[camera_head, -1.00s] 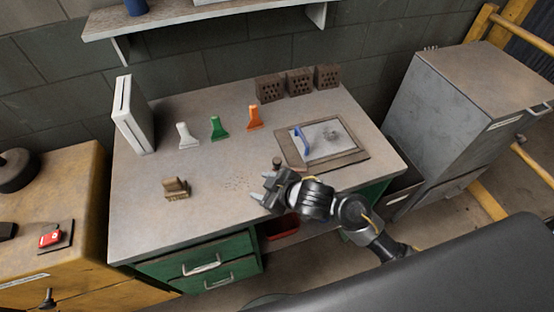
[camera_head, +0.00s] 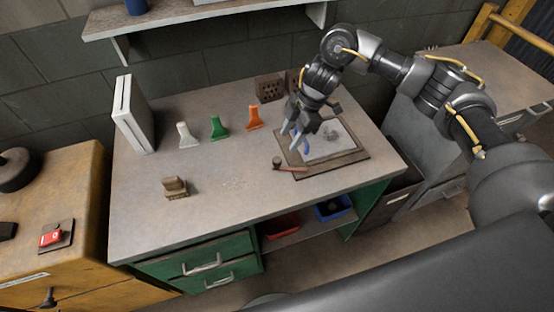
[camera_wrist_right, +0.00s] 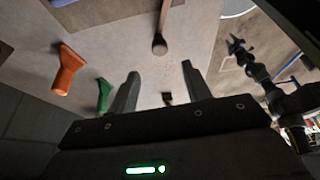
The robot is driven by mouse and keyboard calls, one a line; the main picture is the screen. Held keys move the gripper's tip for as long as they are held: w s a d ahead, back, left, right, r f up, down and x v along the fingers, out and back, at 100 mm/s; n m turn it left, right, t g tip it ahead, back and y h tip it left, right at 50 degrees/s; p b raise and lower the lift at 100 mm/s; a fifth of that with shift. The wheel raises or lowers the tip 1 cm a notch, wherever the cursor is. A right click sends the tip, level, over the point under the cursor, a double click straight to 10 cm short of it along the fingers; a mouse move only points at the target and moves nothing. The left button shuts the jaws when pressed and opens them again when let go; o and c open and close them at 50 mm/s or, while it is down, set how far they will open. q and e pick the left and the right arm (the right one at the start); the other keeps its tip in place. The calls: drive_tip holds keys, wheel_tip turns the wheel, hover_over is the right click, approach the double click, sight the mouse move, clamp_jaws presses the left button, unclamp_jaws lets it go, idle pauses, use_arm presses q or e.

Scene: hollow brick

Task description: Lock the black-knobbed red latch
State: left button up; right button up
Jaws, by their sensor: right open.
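The red latch (camera_head: 291,167) is a short reddish bar lying on the bench by the front left of the framed hatch (camera_head: 352,158). Its dark knob (camera_head: 277,162) stands up at the left end, away from the frame. In the right wrist view the latch bar (camera_wrist_right: 166,18) and its knob (camera_wrist_right: 160,45) lie beyond the fingers. My right gripper (camera_head: 291,139) is open and empty, above the hatch's left side and apart from the knob. Its fingers also show in the right wrist view (camera_wrist_right: 158,82). It partly hides the hatch's blue handle (camera_head: 303,142).
White (camera_head: 187,135), green (camera_head: 218,128) and orange (camera_head: 254,118) scraper-like objects stand behind the latch. A hollow brick (camera_head: 269,88) is at the back, and a brown block (camera_head: 175,188) at the front left. The bench between block and latch is clear.

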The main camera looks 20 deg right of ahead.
sight(278, 159)
drive_tip(key=p+x, duration=0.2)
drive_tip(key=x, duration=0.9)
drive_tip(key=shift+r+p, duration=0.1)
drive_tip(key=shift+p, duration=0.2)
clamp_jaws()
